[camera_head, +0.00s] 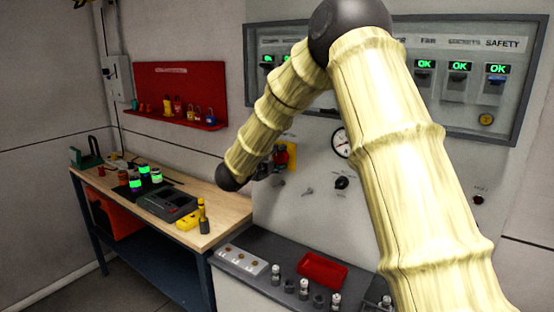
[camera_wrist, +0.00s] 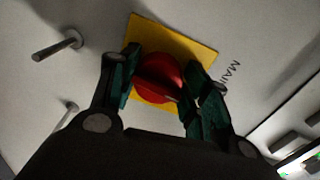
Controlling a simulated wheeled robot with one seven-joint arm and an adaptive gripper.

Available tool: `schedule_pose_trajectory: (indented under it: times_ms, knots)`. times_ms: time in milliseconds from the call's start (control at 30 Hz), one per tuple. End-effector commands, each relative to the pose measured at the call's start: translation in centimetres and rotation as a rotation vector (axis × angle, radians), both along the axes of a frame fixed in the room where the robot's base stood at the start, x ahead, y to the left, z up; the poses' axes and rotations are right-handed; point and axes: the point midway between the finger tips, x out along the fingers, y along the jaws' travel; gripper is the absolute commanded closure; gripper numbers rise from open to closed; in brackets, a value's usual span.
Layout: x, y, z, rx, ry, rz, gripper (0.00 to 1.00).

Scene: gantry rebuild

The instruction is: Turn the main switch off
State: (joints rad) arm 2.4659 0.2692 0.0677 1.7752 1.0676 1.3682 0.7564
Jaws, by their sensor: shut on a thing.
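The main switch is a red rotary knob (camera_wrist: 158,78) on a yellow square plate (camera_wrist: 181,41), with lettering starting "MAIN" beside it on the panel. My gripper (camera_wrist: 161,84) has a dark finger on each side of the red knob and is shut on it in the wrist view. In the head view the yellow plate (camera_head: 291,157) shows on the light panel, at the end of my arm.
Two metal pegs (camera_wrist: 58,45) stick out of the panel left of the plate. A round gauge (camera_head: 340,143) and a black knob (camera_head: 342,183) sit to its right. A wooden workbench (camera_head: 227,219) with tools stands left, and a grey ledge with a red tray (camera_head: 322,270) lies below.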

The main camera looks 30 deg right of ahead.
Motion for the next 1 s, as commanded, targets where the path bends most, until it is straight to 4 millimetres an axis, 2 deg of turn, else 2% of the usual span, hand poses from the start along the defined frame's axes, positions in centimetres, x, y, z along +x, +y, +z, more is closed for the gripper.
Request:
schedule_pose_trajectory:
  times_ms: [333, 800, 833, 933, 1000]
  knots:
    - [0.03, 0.01, -0.05, -0.04, 0.097, 0.0, 0.77]
    - [0.03, 0.01, -0.07, -0.044, 0.108, 0.001, 0.77]
    - [0.02, 0.0, -0.07, -0.044, 0.108, 0.001, 0.48]
    - [0.02, 0.0, -0.07, -0.044, 0.108, 0.001, 0.31]
    - [0.02, 0.0, -0.07, -0.044, 0.108, 0.001, 0.31]
